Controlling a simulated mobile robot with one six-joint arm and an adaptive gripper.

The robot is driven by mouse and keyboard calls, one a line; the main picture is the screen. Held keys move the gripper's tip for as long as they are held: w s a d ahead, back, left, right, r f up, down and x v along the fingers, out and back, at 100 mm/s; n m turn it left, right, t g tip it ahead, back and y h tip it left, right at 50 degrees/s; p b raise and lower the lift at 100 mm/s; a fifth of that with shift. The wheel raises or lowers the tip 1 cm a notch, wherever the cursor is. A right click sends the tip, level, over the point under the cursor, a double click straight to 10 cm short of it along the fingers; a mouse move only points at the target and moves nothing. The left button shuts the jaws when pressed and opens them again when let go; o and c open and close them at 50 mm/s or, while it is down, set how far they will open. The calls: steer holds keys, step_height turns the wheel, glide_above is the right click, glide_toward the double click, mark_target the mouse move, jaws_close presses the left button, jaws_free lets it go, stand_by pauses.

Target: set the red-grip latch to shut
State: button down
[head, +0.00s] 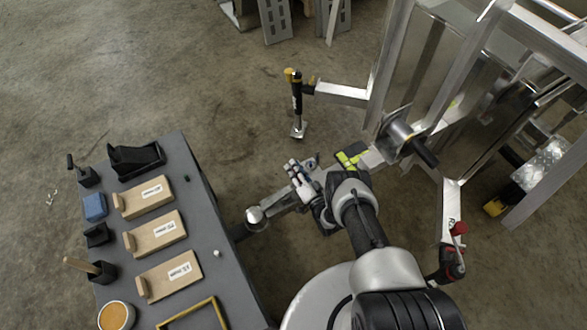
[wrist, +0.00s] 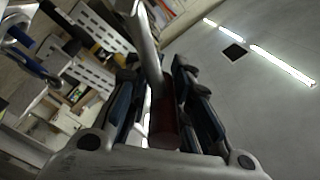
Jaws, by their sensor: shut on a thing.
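The red-grip latch shows in the wrist view as a bare metal lever with a dark red grip (wrist: 164,128) at its lower end. My gripper (wrist: 156,78) is shut on the red grip, with a blue-padded finger on each side. In the head view my gripper (head: 295,168) is over the trailer's drawbar, just up and right of the ball-shaped end (head: 254,214). There the gripper and wrist hide the latch, so I cannot tell its angle or whether it is shut.
A grey bench (head: 195,165) with labelled wooden blocks (head: 170,275) stands at the left. A black-handled post (head: 297,95) stands above the gripper. The aluminium trailer frame (head: 395,50) fills the upper right. Concrete floor is open at upper left.

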steer(key=shift+s+a+f, duration=0.1)
steer(key=c, duration=1.7)
jaws_free()
steer(key=shift+o, duration=0.8)
steer(key=v, duration=1.2)
